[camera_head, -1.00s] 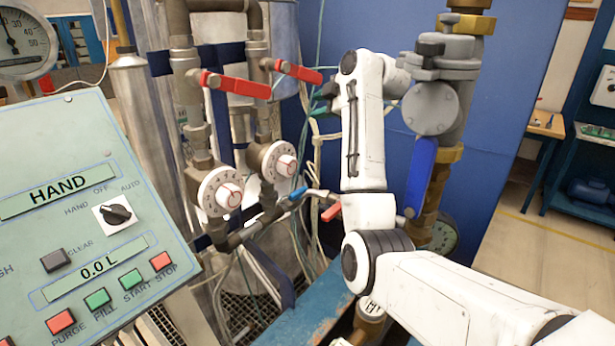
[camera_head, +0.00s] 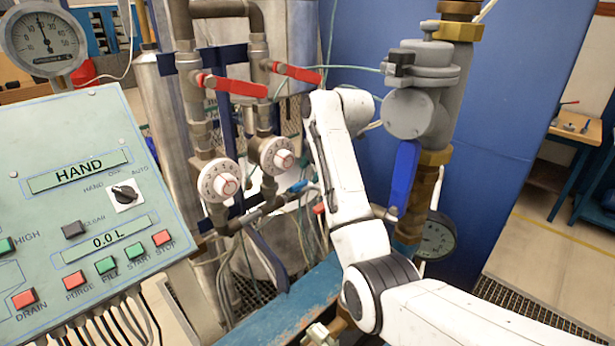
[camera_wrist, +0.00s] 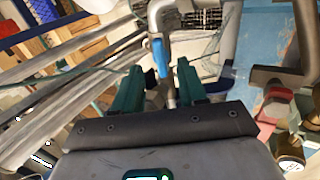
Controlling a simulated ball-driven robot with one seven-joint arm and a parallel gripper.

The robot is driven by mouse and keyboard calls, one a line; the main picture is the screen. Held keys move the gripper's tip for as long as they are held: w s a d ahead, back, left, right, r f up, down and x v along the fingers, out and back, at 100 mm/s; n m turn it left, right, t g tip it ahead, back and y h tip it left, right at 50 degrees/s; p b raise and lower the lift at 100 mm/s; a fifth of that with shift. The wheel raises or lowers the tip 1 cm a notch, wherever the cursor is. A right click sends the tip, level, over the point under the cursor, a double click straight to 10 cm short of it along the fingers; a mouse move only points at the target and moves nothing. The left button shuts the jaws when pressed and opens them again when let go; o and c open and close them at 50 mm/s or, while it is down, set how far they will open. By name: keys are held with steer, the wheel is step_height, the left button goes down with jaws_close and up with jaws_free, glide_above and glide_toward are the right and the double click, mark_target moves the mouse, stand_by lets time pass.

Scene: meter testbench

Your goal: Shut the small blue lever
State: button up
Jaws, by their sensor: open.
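The small blue lever (camera_head: 298,187) sits on a thin pipe below and right of the two white dials, just left of my white arm. It also shows in the wrist view (camera_wrist: 160,57), ahead of the gap between my fingertips, with its pipe fitting running down between the fingers. My gripper (camera_wrist: 160,78) has two teal fingers spread apart, with nothing held. I cannot tell whether a finger touches the lever. In the head view my gripper is hidden behind my arm.
Two red levers (camera_head: 236,86) (camera_head: 297,73) are above the dials (camera_head: 219,182). A large blue lever (camera_head: 403,178) hangs from the thick valve pipe right of my arm. The control panel (camera_head: 85,200) fills the left. A red-handled fitting (camera_wrist: 280,103) is right of my gripper.

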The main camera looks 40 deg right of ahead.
mark_target(304, 182)
steer(key=shift+p+x, duration=0.45)
steer(key=shift+x, duration=2.25)
steer(key=shift+c, duration=0.2)
steer(key=shift+r, duration=0.1)
jaws_close()
